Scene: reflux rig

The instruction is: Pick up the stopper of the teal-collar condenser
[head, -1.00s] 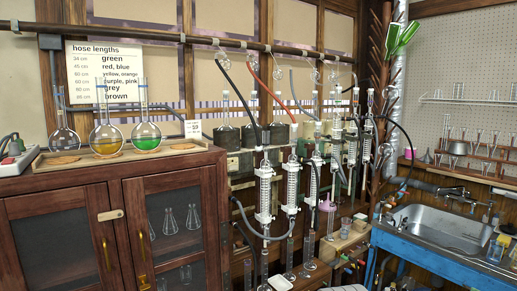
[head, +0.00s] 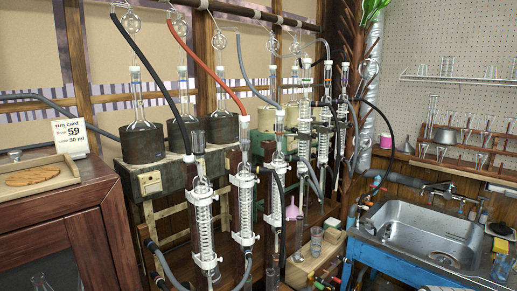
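Several glass condensers with coiled inner tubes stand clamped in a row, running from the near one (head: 201,215) through a second (head: 243,205) and a third (head: 275,190) to farther ones such as this slim condenser (head: 325,120). My gripper is not in view.
Round flasks sit in dark heating mantles (head: 142,142) behind the condensers. Black, red (head: 205,68) and grey hoses hang across the rig. A wooden cabinet (head: 85,225) stands at the left. A blue bench with a steel sink (head: 425,230) is at the right.

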